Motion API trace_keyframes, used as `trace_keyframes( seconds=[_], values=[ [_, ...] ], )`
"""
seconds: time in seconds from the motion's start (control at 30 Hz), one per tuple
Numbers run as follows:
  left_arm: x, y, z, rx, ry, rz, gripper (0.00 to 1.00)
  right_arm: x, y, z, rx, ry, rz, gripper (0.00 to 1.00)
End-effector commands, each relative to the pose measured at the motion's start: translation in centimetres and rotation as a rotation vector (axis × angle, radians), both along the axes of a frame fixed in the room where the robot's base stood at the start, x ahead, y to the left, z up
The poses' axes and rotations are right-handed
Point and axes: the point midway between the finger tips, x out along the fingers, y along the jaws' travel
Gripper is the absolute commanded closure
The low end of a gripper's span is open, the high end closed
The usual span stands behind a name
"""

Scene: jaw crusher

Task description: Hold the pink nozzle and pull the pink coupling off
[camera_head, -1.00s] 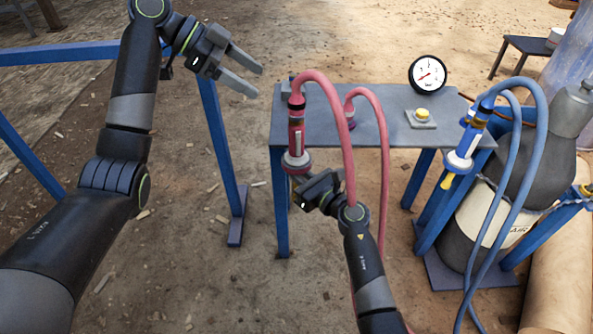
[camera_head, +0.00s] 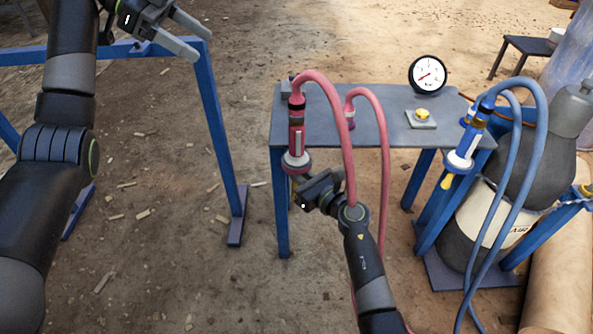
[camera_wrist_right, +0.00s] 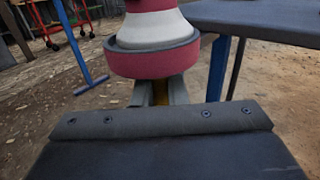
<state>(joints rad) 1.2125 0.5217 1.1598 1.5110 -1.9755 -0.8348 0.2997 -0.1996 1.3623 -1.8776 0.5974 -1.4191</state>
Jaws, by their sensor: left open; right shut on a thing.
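The pink coupling (camera_head: 296,128) stands upright at the left edge of the grey table, with a pink hose bending over from its top. It still meets the white collar below. The pink nozzle (camera_wrist_right: 153,62) shows as a pink ring under the white collar in the right wrist view, with a yellowish part lower down. My right gripper (camera_head: 298,180) is shut on the nozzle from below. Its fingertips are partly hidden under the ring. My left gripper (camera_head: 201,46) is open and empty, up and left of the coupling, clear of it.
The grey table (camera_head: 395,124) carries a gauge (camera_head: 427,73) and a yellow button (camera_head: 422,114). A second pink hose end stands on it. A blue coupling (camera_head: 472,135) with blue hoses is at its right. A blue frame (camera_head: 222,150) stands left, near my left arm.

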Motion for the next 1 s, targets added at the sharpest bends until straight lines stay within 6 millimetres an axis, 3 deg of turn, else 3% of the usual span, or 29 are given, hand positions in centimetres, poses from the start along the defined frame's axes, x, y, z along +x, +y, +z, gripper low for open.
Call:
trace_keyframes(
  seconds=[0.43,0.47,0.63,1.0],
  values=[
    [-0.01,0.29,0.23,0.000,-0.001,-0.001,0.27,-0.02,-0.03,-0.06,-0.001,0.001,0.000,1.00],
    [-0.01,0.29,0.23,0.000,-0.001,-0.001,0.27,-0.02,-0.03,-0.06,-0.001,0.001,0.000,0.84],
    [-0.01,0.28,0.22,0.000,0.000,0.000,0.27,-0.01,-0.02,-0.05,-0.001,0.001,0.000,0.62],
    [-0.01,0.27,0.22,-0.001,0.000,0.000,0.27,-0.38,-0.36,-0.03,0.000,0.000,0.000,0.62]
  ],
)
